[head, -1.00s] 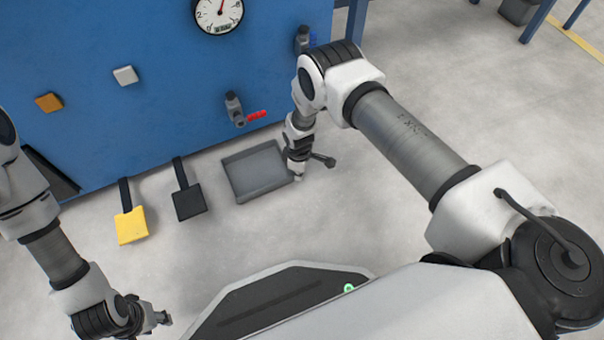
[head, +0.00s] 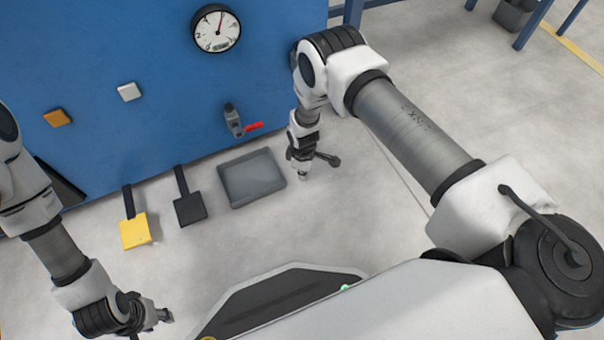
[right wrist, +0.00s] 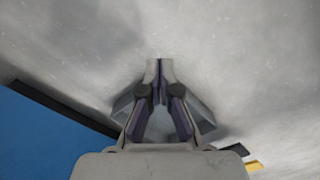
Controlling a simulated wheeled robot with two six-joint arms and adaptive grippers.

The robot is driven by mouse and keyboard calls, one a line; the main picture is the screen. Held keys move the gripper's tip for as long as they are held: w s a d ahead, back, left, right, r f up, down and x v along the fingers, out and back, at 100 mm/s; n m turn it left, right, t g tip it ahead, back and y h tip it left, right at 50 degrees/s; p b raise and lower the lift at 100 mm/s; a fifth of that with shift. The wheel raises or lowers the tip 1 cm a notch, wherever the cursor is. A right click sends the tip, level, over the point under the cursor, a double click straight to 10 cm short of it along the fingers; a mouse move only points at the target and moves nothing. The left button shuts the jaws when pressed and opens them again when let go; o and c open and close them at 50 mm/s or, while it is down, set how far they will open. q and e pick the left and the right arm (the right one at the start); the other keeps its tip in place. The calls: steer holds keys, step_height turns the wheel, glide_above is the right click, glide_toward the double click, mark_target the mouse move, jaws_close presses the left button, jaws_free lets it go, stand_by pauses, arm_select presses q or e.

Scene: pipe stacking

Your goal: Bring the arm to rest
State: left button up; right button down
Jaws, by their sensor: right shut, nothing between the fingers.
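My right gripper (head: 303,175) hangs pointing down at the end of the right arm, a little to the right of the grey tray in the head view. In the right wrist view its fingers (right wrist: 159,68) are together with nothing between them, and bare floor shows beyond the tips. My left gripper (head: 164,315) is at the bottom left of the head view. It is small and seen from the side, so its jaws cannot be made out. No pipes are in view.
A blue cabinet (head: 130,60) carries a round gauge (head: 217,29) and a red-handled valve (head: 234,121). At its foot are a grey tray (head: 252,178), a black pedal (head: 190,210) and a yellow pedal (head: 135,231). Open floor (head: 510,120) lies to the right.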

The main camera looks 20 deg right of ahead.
arm_select(q)
step_height(320, 180, up, 2)
steer(key=shift+r+p, duration=0.1)
steer(key=shift+p, duration=0.4)
arm_select(e)
step_height(320, 180, up, 4)
steer(key=shift+f, duration=0.2)
steer(key=s+d+r+m+p, duration=0.1)
steer(key=s+r+m, duration=0.25)
steer(key=s, duration=0.65)
steer(key=s+d+r+m+g+p, duration=0.15)
steer(key=s+r, duration=0.25)
steer(key=s, duration=0.5)
steer(key=s+d+r+m, duration=0.1)
steer(key=s+r+m, duration=0.3)
steer(key=s, duration=0.6)
arm_select(q)
step_height(320, 180, up, 40)
steer(key=p, duration=3.8)
steer(key=shift+r, duration=0.15)
arm_select(e)
step_height(320, 180, up, 38)
steer(key=w+m+t, duration=0.1)
steer(key=shift+w+d+r+m, duration=0.2)
steer(key=shift+w+m, duration=0.1)
steer(key=shift+m, duration=0.1)
